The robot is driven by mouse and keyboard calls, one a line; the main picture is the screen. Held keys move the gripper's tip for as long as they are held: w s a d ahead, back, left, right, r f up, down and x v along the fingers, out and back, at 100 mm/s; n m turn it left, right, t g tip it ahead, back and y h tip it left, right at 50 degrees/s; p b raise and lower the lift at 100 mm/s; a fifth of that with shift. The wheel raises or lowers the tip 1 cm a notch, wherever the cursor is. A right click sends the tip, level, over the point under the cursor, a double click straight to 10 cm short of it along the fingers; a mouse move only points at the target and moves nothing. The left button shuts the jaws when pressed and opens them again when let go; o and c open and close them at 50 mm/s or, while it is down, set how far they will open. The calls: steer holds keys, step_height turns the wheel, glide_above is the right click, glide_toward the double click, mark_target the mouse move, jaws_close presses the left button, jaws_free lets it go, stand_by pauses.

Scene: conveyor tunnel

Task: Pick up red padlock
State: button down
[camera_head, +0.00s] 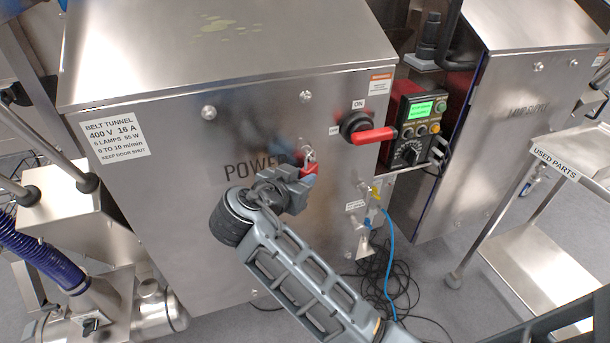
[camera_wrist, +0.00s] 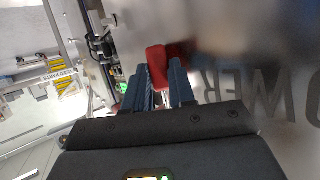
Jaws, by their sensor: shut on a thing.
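The red padlock (camera_head: 309,170) is at the front of the steel power cabinet (camera_head: 190,240), right of the "POWER" lettering. My gripper (camera_head: 305,178) is shut on it, and its fingers hide part of the lock. A small metal piece shows just above the padlock by the cabinet face; I cannot tell whether the shackle is hooked on it. In the wrist view the red padlock (camera_wrist: 158,68) sits between the two blue-grey fingers of my gripper (camera_wrist: 165,85), close to the cabinet's surface.
A red-handled rotary switch (camera_head: 370,135) sticks out above right of the padlock. A control box with a green display (camera_head: 415,125) is further right. A blue cable (camera_head: 388,265) and black cables hang below. A "USED PARTS" trolley (camera_head: 555,165) stands at the right.

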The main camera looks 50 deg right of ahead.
steer(key=shift+r, duration=0.1)
steer(key=shift+w+r, duration=0.1)
steer(key=shift+r, duration=0.4)
steer(key=shift+a+r, duration=0.1)
steer(key=shift+r, duration=0.15)
steer(key=s+a+b, duration=0.1)
steer(key=s+a, duration=0.8)
steer(key=s, duration=0.6)
steer(key=shift+a+b, duration=0.35)
steer(key=shift+a, duration=0.05)
steer(key=shift+f, duration=0.1)
steer(key=c, duration=1.5)
jaws_free()
jaws_close()
